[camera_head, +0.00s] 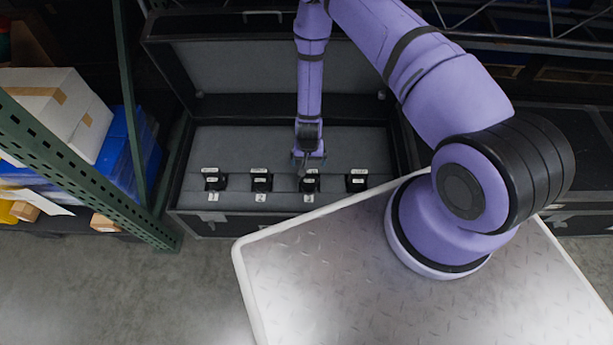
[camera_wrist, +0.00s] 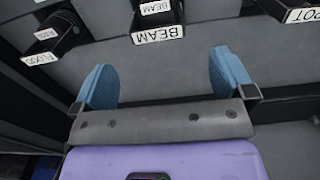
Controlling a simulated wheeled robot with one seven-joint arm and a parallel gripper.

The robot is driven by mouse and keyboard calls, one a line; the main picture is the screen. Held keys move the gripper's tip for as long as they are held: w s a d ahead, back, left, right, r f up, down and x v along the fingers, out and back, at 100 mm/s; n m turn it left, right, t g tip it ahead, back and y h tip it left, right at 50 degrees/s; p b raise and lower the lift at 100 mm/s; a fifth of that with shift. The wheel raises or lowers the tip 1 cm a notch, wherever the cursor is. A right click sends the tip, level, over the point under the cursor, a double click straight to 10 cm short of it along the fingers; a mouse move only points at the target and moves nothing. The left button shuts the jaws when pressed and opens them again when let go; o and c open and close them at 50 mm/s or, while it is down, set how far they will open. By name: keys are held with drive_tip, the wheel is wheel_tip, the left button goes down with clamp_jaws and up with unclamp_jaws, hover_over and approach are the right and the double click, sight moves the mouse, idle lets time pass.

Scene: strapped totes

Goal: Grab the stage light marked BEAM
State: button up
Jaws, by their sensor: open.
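The stage light marked BEAM (camera_wrist: 157,14) is a dark block with white labels, at the top middle of the wrist view, ahead of and between my fingers. My gripper (camera_wrist: 164,84) has its two blue fingers spread wide with nothing between them. In the head view my gripper (camera_head: 309,157) hangs over the open case, just behind the third light from the left (camera_head: 309,184). That light lines up with the BEAM one, but its label is too small to read there. The gripper's height above it is hard to tell.
A FLOOD light (camera_wrist: 58,32) is at left and a SPOT light (camera_wrist: 293,4) at right in the wrist view. Several lights stand in a row in the open black case (camera_head: 250,140). A green rack post (camera_head: 128,90) rises left of the case.

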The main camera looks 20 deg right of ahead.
sight(309, 171)
wheel_tip(309, 171, down, 10)
drive_tip(key=shift+s+d+r, duration=0.1)
drive_tip(key=shift+d, duration=0.05)
idle(0.5)
drive_tip(key=c, duration=1.7)
